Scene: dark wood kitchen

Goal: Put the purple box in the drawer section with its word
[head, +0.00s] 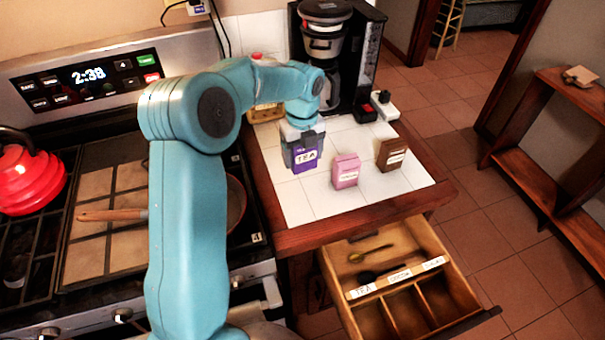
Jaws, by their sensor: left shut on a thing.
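The purple box (305,163) with the word TEA on its label is at the left side of the white tiled counter. My left gripper (303,145) comes down from above and is shut on the box's top. I cannot tell whether the box touches the tiles. The wooden drawer (446,252) below the counter is open. Its front part has three sections with labels; the left label reads TEA (362,291), and the other two are too small to read surely. The TEA section (370,319) looks empty. My right gripper is not in view.
A pink box (345,171) and a brown box (391,154) stand on the counter to the right. A coffee maker (325,45) stands behind. The drawer's back part holds a spoon (370,253) and a dark utensil. The stove with a red kettle (28,178) is left.

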